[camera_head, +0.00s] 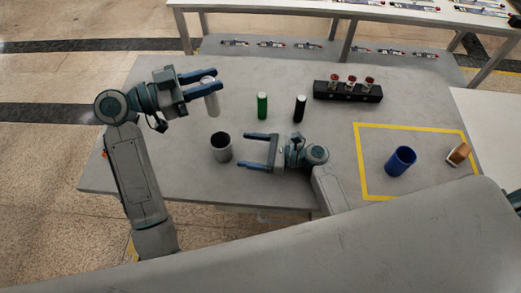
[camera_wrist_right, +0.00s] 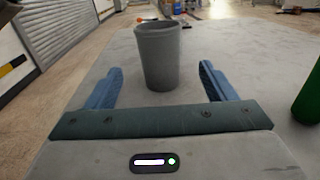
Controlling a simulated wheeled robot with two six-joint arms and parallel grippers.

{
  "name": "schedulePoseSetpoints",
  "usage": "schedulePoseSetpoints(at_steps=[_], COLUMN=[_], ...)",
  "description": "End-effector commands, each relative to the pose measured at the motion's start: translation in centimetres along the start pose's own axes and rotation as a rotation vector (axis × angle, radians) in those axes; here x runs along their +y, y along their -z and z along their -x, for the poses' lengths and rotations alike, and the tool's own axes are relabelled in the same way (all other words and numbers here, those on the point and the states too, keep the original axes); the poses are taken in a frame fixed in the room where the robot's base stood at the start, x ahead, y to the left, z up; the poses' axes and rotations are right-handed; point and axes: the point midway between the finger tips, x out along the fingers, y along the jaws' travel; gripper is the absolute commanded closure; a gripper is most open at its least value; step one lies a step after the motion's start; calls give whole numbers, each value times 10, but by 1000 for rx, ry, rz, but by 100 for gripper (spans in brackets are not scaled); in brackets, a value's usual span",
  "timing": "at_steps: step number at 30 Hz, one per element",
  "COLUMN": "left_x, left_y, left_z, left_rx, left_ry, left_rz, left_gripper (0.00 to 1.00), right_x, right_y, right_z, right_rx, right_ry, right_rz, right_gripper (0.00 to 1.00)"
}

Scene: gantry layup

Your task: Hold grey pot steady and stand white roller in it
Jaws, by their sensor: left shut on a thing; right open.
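The grey pot (camera_head: 221,148) stands upright on the grey table, left of centre, and looks empty in the head view. It also shows in the right wrist view (camera_wrist_right: 158,58), beyond and between the open fingers. My right gripper (camera_head: 246,152) is open and low, just right of the pot, its fingers pointing at it and apart from it. My left gripper (camera_head: 212,85) is shut on the white roller (camera_head: 212,104), gripping its upper part. The roller hangs roughly upright, above and behind the pot in the picture.
A green roller (camera_head: 262,106) and a black roller (camera_head: 299,109) stand behind my right gripper. A black rack (camera_head: 347,92) with red-topped items is further back. A yellow-taped area (camera_head: 377,128) on the right holds a blue pot (camera_head: 400,161) and a brown-and-white item (camera_head: 458,154).

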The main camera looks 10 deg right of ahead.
Motion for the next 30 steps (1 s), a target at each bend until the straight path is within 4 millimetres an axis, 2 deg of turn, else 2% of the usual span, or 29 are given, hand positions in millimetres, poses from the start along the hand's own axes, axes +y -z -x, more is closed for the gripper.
schedulePoseSetpoints(at_steps=[1,6,12,18,26,30], left_x=[0,0,0,0,0,0], left_y=[0,0,0,0,0,0], left_z=[0,0,0,0,0,0], left_rx=[1,1,1,1,1,1], left_ry=[0,0,0,0,0,0], left_rz=[-1,-1,-1,-1,-1,-1], left_gripper=[100,100,100,100,100,100], right_x=[0,0,0,1,1,1], right_y=[-2,-1,-1,0,0,0], right_z=[-12,-44,-72,-83,-84,-84], right_rx=[-6,-4,-2,0,1,1], right_ry=[0,-1,-1,-2,-2,-2], right_rz=[-1,0,1,1,2,2], right_gripper=[23,23,23,23,23,48])
